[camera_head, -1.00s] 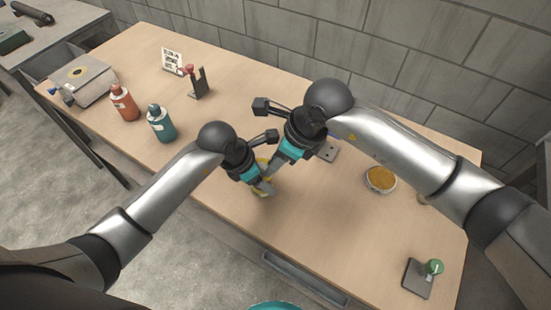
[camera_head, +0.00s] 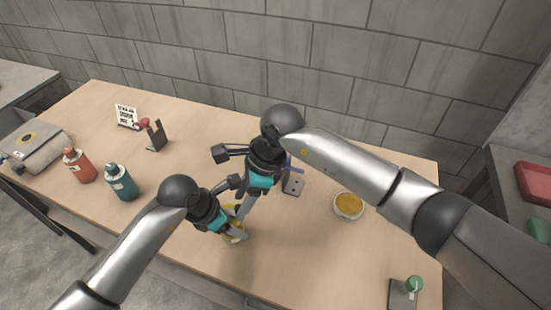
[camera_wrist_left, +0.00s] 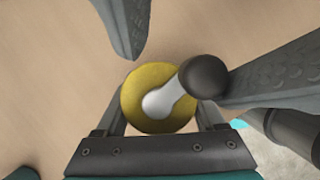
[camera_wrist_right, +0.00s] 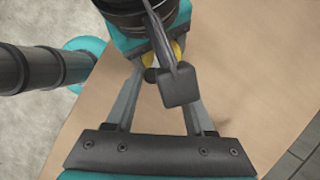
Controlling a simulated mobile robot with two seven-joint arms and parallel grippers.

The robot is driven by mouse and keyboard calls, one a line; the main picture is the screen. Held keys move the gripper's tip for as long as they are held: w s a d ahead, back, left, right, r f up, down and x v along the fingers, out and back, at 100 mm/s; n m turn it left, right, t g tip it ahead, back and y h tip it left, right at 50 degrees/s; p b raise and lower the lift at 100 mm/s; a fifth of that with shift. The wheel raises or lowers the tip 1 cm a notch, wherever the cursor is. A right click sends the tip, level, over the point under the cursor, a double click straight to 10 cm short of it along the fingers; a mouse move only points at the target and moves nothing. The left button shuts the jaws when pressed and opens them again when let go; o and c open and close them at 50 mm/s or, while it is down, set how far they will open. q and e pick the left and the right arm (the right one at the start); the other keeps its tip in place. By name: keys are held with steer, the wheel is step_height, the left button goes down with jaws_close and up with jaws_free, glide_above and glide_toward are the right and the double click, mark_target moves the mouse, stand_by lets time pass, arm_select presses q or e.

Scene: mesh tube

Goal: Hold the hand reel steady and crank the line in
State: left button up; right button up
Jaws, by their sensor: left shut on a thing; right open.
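The hand reel is a yellow drum (camera_head: 237,234), mostly hidden by my grippers in the head view. In the left wrist view the drum (camera_wrist_left: 136,88) shows its round face, with a pale grey crank arm (camera_wrist_left: 170,97) and a black knob (camera_wrist_left: 203,77) at upper right. My left gripper (camera_head: 232,228) is shut on the reel, a finger on either side of the drum. My right gripper (camera_head: 242,219) is open above the reel. In the left wrist view its right finger is close to the knob; I cannot tell if they touch. The right wrist view shows the knob (camera_wrist_right: 150,75) between its fingers.
A grey plate (camera_head: 293,185) lies behind my right gripper, and a bowl with orange contents (camera_head: 349,206) stands to its right. Red (camera_head: 79,165) and teal (camera_head: 122,182) bottles stand left. A green-knobbed device (camera_head: 413,284) is at front right.

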steer(key=w+d+r+m, duration=0.1)
steer(key=d+r+m, duration=0.2)
steer(key=m, duration=1.3)
steer(key=w+d+r+m+g, duration=0.1)
steer(key=d+r+m, duration=0.3)
steer(key=m, duration=1.3)
step_height(320, 180, up, 3)
steer(key=shift+w+f+m+h, duration=0.2)
steer(key=shift+w+m+h, duration=0.1)
steer(key=shift+w, duration=0.1)
stand_by(0.4)
steer(key=shift+c, duration=0.3)
